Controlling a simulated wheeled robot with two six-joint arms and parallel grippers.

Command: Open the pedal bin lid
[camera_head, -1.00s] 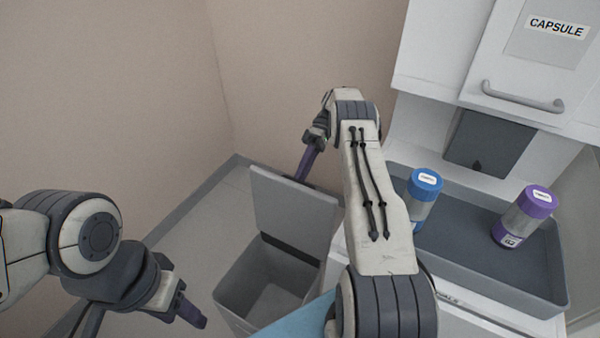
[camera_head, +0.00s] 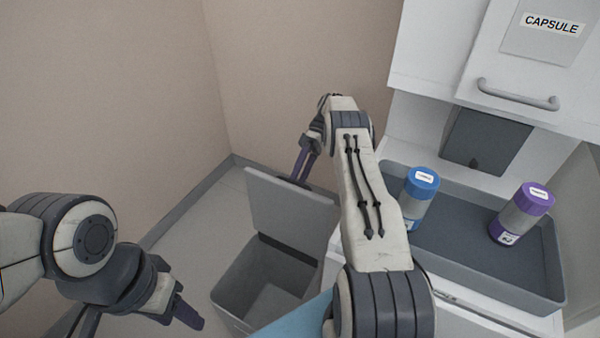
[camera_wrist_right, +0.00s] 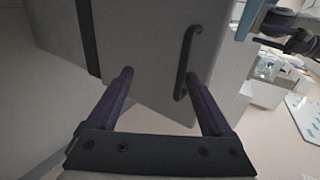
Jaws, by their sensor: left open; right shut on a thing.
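The grey pedal bin (camera_head: 228,292) stands on the floor left of the white cabinet. Its lid (camera_head: 285,212) is raised, standing up at the back, and the dark inside shows. My right gripper (camera_head: 297,176) is behind the lid's top edge, pointing down; its tips are partly hidden. In the right wrist view its two purple fingers (camera_wrist_right: 160,78) are apart in front of the lid's outer face (camera_wrist_right: 148,62). A dark bar handle (camera_wrist_right: 187,62) on that face is near one fingertip, with no clear grip on it. My left gripper (camera_head: 190,315) is empty, left of the bin.
A grey tray (camera_head: 470,265) on the cabinet holds a blue-capped bottle (camera_head: 420,192) and a purple-capped bottle (camera_head: 520,213). Walls close in behind and left of the bin. A wall cabinet (camera_head: 440,60) hangs at upper right. Floor (camera_head: 190,235) left of the bin is clear.

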